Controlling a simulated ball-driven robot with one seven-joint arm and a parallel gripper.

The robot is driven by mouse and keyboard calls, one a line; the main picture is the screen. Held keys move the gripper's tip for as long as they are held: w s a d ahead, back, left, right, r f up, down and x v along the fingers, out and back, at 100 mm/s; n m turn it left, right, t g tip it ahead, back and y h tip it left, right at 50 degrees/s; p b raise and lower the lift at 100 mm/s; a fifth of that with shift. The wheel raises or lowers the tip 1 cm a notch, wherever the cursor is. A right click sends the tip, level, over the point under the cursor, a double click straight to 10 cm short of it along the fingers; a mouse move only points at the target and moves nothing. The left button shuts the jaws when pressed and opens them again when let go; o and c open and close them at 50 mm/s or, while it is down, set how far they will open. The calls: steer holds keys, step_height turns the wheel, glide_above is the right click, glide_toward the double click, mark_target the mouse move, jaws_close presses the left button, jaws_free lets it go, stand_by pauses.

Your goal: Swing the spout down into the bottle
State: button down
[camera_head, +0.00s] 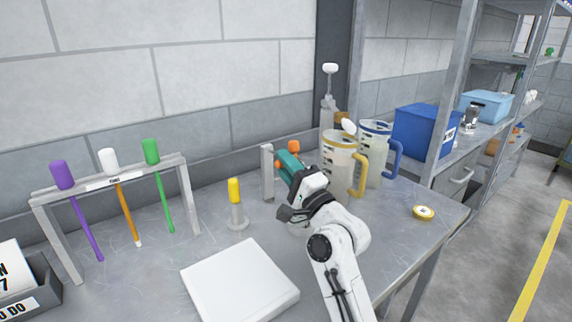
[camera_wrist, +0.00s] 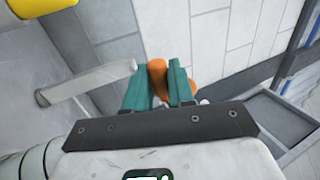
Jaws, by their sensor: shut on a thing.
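My gripper (camera_head: 288,163) has teal fingers and reaches over the bench beside a short grey upright bracket (camera_head: 267,172). In the wrist view the fingers (camera_wrist: 160,85) are shut on an orange part (camera_wrist: 157,73), which may be the spout; its shape is mostly hidden. Orange also shows just behind the fingers in the head view (camera_head: 294,146). I cannot make out a bottle for certain; the gripper and arm cover the bench there. Two clear measuring jugs stand right of the gripper, one with a yellow handle (camera_head: 357,177) and one with a blue handle (camera_head: 394,157).
A short stand with a yellow top (camera_head: 235,190) is left of the gripper. A rack (camera_head: 113,182) with hanging purple, white and green-topped rods stands further left. A white pad (camera_head: 240,280) lies in front. A round yellow-rimmed lid (camera_head: 424,212) lies at right.

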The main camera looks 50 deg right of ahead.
steer(key=shift+w+f, duration=0.25)
steer(key=shift+f, duration=0.2)
steer(key=c, duration=1.1)
jaws_free()
steer(key=shift+w, duration=0.2)
steer(key=shift+c, duration=0.2)
steer(key=shift+o, duration=0.3)
steer(key=shift+s, duration=0.1)
steer(key=b+v, duration=0.3)
steer(key=v, duration=0.7)
steer(key=shift+s, duration=0.45)
